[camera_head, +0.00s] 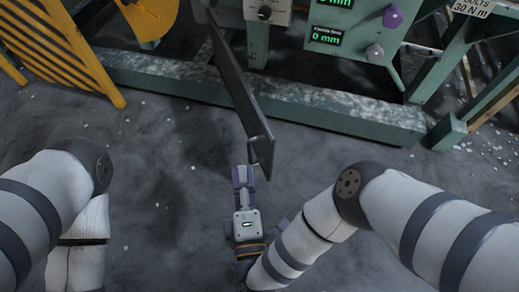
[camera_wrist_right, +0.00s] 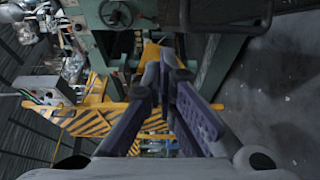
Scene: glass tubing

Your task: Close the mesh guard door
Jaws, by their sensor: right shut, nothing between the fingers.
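The mesh guard door (camera_head: 240,80) is a dark panel swung out from the green machine, seen nearly edge-on from above in the head view. A dark bar handle (camera_head: 252,151) is at its near end.
The green machine base beam (camera_head: 330,108) runs across behind the door, under a panel with green displays (camera_head: 326,36). A yellow slatted guard (camera_head: 70,50) stands at the upper left. The grey floor (camera_head: 185,150) is open around the door, with small pale fragments scattered on it.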

